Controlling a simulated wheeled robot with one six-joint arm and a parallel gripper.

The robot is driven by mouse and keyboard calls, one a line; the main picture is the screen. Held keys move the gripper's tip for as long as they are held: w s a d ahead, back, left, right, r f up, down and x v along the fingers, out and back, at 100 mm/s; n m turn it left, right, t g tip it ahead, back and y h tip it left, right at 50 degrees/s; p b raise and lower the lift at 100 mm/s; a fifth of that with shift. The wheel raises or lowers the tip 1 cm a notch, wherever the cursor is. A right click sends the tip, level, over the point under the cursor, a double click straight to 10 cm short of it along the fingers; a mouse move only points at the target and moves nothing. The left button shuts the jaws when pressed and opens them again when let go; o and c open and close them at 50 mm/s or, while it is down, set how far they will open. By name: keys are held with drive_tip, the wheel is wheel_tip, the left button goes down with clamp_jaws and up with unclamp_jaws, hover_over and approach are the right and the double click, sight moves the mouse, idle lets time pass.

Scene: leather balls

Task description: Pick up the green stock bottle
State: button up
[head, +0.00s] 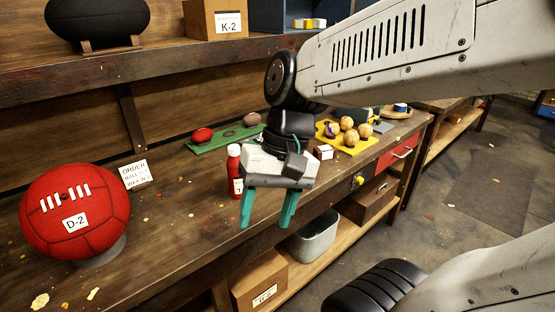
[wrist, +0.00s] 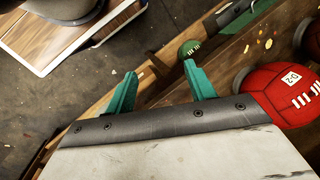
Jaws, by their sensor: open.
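I cannot make out a green bottle in either view. A red bottle with a white cap (head: 235,168) stands upright on the bench, just left of and partly behind my gripper. My gripper (head: 266,222) has teal fingers pointing down, spread apart with nothing between them, near the bench's front edge. In the wrist view my gripper (wrist: 159,70) is also open and empty. A small round green thing with white marks (wrist: 189,48) shows beyond the right fingertip there; it looks like a ball.
A red ball marked D-2 (head: 75,212) sits at the bench's left. A green board (head: 222,138) holds small balls, and a yellow tray (head: 330,139) holds several tan balls. A grey bin (head: 312,240) and cardboard box (head: 262,278) are on the lower shelf. Open floor lies right.

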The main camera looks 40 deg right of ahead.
drive_tip(key=w+d+f+m+t+y, duration=0.1)
drive_tip(key=w+d+m+t+y, duration=0.25)
drive_tip(key=w+m, duration=0.4)
drive_tip(key=w+d+m+t+y, duration=0.25)
drive_tip(key=w+m+y, duration=0.3)
drive_tip(key=w, duration=0.35)
drive_tip(key=w+d+f+m+t+h, duration=0.25)
drive_tip(key=d+m+t, duration=0.2)
drive_tip(key=d, duration=0.25)
drive_tip(key=w+d+f+m+t+h, duration=0.1)
drive_tip(key=w+d+f+m+t, duration=0.15)
drive_tip(key=d+m, duration=0.3)
drive_tip(key=w+d+f+m+t+h, duration=0.1)
drive_tip(key=w+d+m+t+h, duration=0.1)
drive_tip(key=w+d+m+t, duration=0.35)
drive_tip(key=shift+n+g, duration=0.65)
drive_tip(key=shift+g, duration=0.2)
drive_tip(key=x, duration=0.5)
drive_tip(key=shift+d+r, duration=0.1)
drive_tip(key=shift+d, duration=0.2)
drive_tip(key=shift+c, duration=0.3)
clamp_jaws()
